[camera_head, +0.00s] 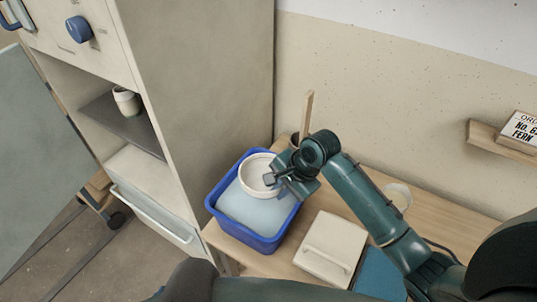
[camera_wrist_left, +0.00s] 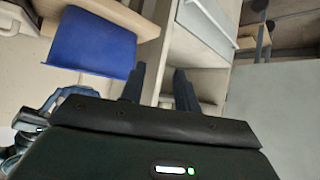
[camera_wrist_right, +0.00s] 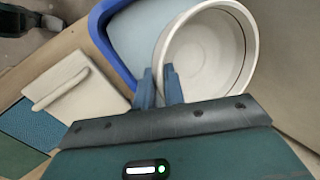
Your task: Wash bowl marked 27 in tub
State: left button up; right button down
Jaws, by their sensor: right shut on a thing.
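A white round bowl (camera_head: 252,187) is at the back part of the blue tub (camera_head: 212,203), over the pale water. No mark is readable on it, and I cannot tell how deep it sits. My right gripper (camera_head: 271,180) is shut on the near right side of the bowl's rim. In the right wrist view the bowl (camera_wrist_right: 205,55) looks empty, with its wall between my right fingertips (camera_wrist_right: 160,75). The tub's blue rim (camera_wrist_right: 97,25) runs beside it. My left gripper (camera_wrist_left: 160,85) is open and empty, away from the bowl, with the tub (camera_wrist_left: 92,42) beyond it.
The tub stands on a wooden table (camera_head: 290,262) beside a tall pale cabinet (camera_head: 205,80). A lidded beige box (camera_head: 329,248) sits right of the tub. A wooden stick (camera_head: 308,108) stands upright behind. A small cup (camera_head: 126,100) is on the cabinet shelf.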

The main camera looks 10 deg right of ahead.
jog(key=shift+w+a+r+m, duration=0.2)
jog(key=shift+w+m, duration=0.15)
jog(key=shift+w, duration=0.25)
jog(key=shift+w+a+r+m, duration=0.1)
jog(key=shift+w+r+m, duration=0.1)
jog(key=shift+w+m, duration=0.3)
jog(key=shift+w+f+t, duration=0.2)
jog(key=shift+t, duration=0.1)
jog(key=f, duration=0.2)
jog(key=shift+s+f, duration=0.25)
jog(key=shift+f, duration=0.15)
jog(key=shift+w+f, duration=0.1)
jog(key=shift+f, duration=0.25)
pick_arm(q)
jog(key=shift+f, duration=0.25)
pick_arm(e)
jog(key=shift+a+r, duration=0.1)
jog(key=shift+a, duration=0.05)
pick_arm(q)
jog(key=shift+w, duration=0.1)
pick_arm(e)
jog(key=shift+f, duration=1.55)
pick_arm(q)
jog(key=shift+r, duration=0.1)
